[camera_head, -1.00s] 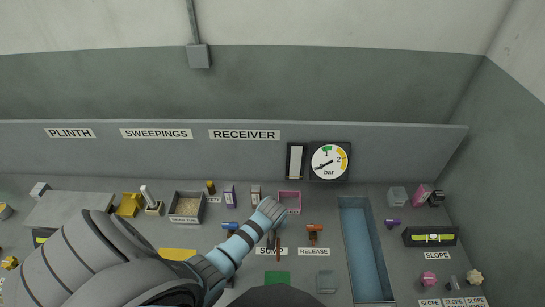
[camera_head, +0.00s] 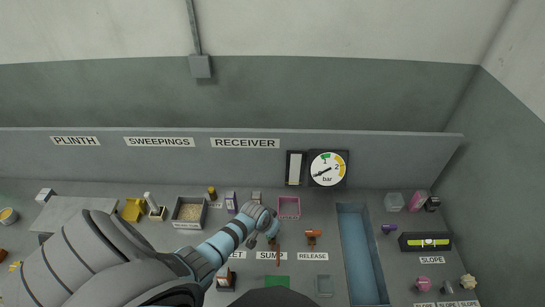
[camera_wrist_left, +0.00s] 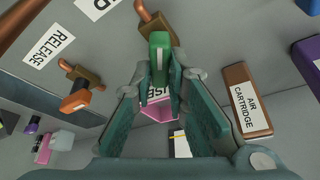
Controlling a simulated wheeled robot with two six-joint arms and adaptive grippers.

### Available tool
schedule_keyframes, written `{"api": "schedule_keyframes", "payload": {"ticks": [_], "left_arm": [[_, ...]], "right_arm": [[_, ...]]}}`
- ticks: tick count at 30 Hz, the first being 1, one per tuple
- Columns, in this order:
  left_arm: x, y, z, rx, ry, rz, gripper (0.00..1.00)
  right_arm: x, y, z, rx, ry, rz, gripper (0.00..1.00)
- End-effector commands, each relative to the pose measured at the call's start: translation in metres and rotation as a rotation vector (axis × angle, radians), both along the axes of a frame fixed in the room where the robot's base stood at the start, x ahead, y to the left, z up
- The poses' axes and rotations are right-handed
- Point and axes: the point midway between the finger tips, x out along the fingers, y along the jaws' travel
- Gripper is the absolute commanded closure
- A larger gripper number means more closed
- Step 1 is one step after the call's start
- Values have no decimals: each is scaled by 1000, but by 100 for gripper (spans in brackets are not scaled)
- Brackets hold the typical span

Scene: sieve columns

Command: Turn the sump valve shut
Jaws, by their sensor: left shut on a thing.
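The sump valve has a green handle with a white stripe (camera_wrist_left: 160,48) and a brown body (camera_wrist_left: 154,22) in the left wrist view. My left gripper (camera_wrist_left: 162,72) is shut on this green handle, one finger on each side. In the head view my left gripper (camera_head: 272,238) is over the valve, just above the SUMP label (camera_head: 271,256). There it hides most of the valve; an orange-brown stem (camera_head: 278,262) shows below. The handle's exact angle is hard to read. My right gripper is not in view.
The release valve (camera_head: 313,236), with an orange handle, stands close to the right. A pressure gauge (camera_head: 327,169) on the back panel reads low. A pink open box (camera_head: 289,207) is behind the gripper. A brown air cartridge (camera_wrist_left: 247,101) lies beside it. A blue trough (camera_head: 362,252) is to the right.

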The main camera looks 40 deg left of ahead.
Motion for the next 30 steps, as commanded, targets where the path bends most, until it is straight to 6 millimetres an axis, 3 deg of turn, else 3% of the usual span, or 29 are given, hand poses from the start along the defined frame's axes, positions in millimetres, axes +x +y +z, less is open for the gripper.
{"api": "schedule_keyframes", "payload": {"ticks": [11, 30], "left_arm": [[1, 1, -2, 1, -2, -353, 100], [1, 1, -3, 2, -2, -895, 100]], "right_arm": [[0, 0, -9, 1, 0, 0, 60], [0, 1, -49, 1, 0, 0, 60]]}}
